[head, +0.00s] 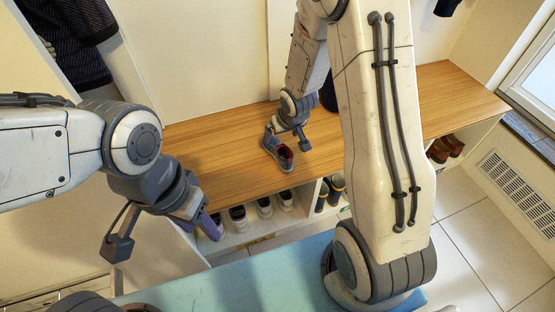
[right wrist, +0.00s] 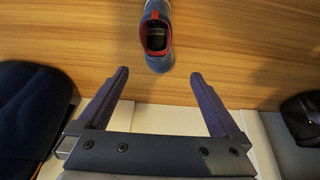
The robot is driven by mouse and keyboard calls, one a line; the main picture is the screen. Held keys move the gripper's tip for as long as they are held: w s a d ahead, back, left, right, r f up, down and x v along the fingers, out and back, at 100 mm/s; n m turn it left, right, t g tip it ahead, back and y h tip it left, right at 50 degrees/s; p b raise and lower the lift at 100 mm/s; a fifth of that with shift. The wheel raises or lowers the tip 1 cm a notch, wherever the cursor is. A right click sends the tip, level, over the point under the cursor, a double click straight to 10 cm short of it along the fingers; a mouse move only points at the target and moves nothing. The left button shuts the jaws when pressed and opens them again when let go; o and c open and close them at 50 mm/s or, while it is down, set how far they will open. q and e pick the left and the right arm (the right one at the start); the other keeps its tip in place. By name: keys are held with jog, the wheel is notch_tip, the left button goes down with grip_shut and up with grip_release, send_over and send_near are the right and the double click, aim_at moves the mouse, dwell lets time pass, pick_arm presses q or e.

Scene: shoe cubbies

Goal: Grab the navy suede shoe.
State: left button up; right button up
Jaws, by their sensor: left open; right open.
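A blue-grey shoe with a red lining (head: 284,163), which looks like the navy suede shoe, stands on the wooden bench top. In the right wrist view the shoe (right wrist: 157,58) is at the top centre, just beyond the fingertips and lined up with the gap between them. My right gripper (right wrist: 158,78) is open and empty; in the head view it is at the bench, close to the shoe and partly hidden by its own wrist. My left gripper (head: 208,222) is open, low at the bench's front left, by the cubbies.
The wooden bench top (head: 215,150) has free room around the shoe. Cubbies below hold pale-soled shoes (head: 264,207), boots (head: 336,187) and brown shoes (head: 446,148). Dark objects lie left (right wrist: 35,110) and right (right wrist: 303,118) of my right gripper. A vent (head: 518,190) is at right.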

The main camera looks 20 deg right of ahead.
aim_at(279, 144)
jog(key=b+x, duration=0.1)
jog(key=x, duration=0.3)
jog(key=b+x, duration=0.1)
jog(key=x, duration=0.1)
jog(key=shift+d+f+b, duration=0.25)
jog(key=shift+b, duration=0.1)
jog(key=b+x, duration=0.2)
jog(key=x, duration=0.3)
jog(key=shift+s+b, duration=0.1)
jog(key=shift+b, duration=0.2)
jog(key=c, duration=1.4)
jog(key=shift+r, duration=0.15)
